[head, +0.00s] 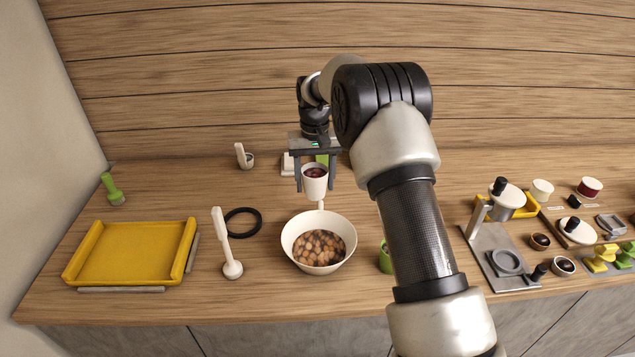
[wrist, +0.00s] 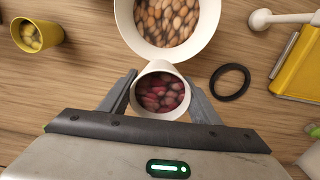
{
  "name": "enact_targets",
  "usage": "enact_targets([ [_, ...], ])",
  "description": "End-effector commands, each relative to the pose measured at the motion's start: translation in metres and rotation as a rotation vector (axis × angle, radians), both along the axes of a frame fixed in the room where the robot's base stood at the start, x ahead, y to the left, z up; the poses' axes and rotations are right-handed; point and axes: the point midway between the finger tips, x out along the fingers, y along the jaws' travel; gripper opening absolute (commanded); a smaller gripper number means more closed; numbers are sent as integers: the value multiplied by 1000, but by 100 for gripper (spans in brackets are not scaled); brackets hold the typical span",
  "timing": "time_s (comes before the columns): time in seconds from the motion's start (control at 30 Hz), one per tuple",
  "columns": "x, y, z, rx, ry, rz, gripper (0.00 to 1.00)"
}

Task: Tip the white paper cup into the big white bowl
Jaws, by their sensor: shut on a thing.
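The white paper cup (head: 315,183) is held between the fingers of my gripper (head: 316,174), just behind the big white bowl in the head view. It looks upright and holds dark red pieces, which show in the wrist view (wrist: 161,94). My gripper (wrist: 163,100) is shut on the cup's sides. The big white bowl (head: 290,236) stands on the counter and holds many brown, nut-like pieces. In the wrist view the bowl's rim (wrist: 125,22) lies just beyond the cup. I cannot tell the exact height of the cup above the counter.
A yellow tray (head: 130,252), a white long-handled tool (head: 226,245) and a black ring (head: 243,222) lie left of the bowl. A green cup (head: 385,258) stands right of it, partly behind my arm. Metal stands and small cups crowd the right side.

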Motion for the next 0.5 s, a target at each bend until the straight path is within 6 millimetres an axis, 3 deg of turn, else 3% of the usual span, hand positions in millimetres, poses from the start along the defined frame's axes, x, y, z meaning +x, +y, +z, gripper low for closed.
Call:
enact_targets([
  [0.27, 0, 0, -16, 0, -3, 0, 30],
  [0.5, -12, 0, -11, 4, -150, 2, 30],
])
